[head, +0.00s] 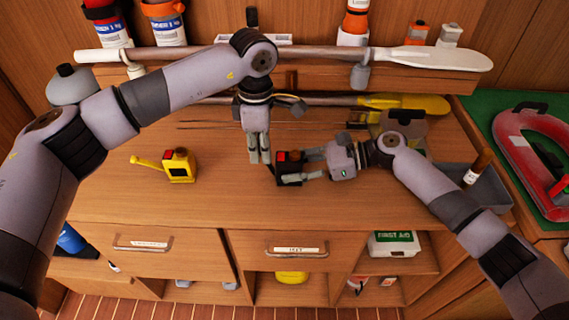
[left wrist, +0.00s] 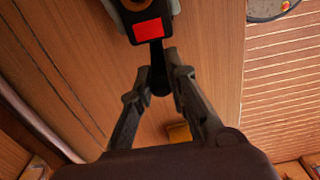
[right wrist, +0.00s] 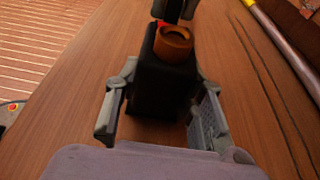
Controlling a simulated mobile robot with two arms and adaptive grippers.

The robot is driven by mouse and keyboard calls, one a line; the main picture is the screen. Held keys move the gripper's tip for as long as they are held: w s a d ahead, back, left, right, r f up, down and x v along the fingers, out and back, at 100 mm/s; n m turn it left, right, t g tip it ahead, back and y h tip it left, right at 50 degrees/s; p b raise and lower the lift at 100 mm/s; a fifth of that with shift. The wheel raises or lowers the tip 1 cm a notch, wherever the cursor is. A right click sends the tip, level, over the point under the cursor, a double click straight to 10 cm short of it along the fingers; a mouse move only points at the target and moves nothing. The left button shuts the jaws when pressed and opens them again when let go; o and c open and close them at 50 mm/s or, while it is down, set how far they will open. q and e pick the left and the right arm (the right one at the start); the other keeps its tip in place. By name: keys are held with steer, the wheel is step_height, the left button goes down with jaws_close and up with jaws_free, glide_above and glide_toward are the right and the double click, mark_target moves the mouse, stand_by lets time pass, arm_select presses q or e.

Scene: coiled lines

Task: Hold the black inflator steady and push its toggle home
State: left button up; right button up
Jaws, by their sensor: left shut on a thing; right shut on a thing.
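The black inflator (head: 289,170) stands on the bench, with a red patch on top. My right gripper (head: 302,165) is shut around its body from the right; in the right wrist view its fingers flank the black box (right wrist: 160,88), which has a round orange-brown cap (right wrist: 174,40). My left gripper (head: 260,158) points down just left of the inflator. In the left wrist view its fingers (left wrist: 162,75) are closed on the dark toggle (left wrist: 158,72), which sticks out from the inflator (left wrist: 148,28). The toggle is mostly hidden in the head view.
A yellow inflator (head: 179,167) with its yellow toggle (head: 146,161) sticking out stands to the left on the bench. A grey bin (head: 484,190) with a brown bottle (head: 478,167) is at the right. Paddles lie along the back. The bench front is clear.

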mark_target(277, 159)
arm_select(q)
steer(key=shift+d+r, duration=0.15)
steer(key=shift+d, duration=0.7)
steer(key=shift+s+d+r, duration=0.15)
steer(key=shift+s+d, duration=0.05)
steer(key=shift+d, duration=0.65)
steer(key=o, duration=0.6)
steer(key=shift+r, duration=0.55)
steer(key=shift+w+a+r, duration=0.1)
steer(key=shift+a+r, duration=0.05)
steer(key=shift+r, duration=0.8)
steer(key=shift+w+a+r, duration=0.1)
steer(key=shift+r, duration=0.85)
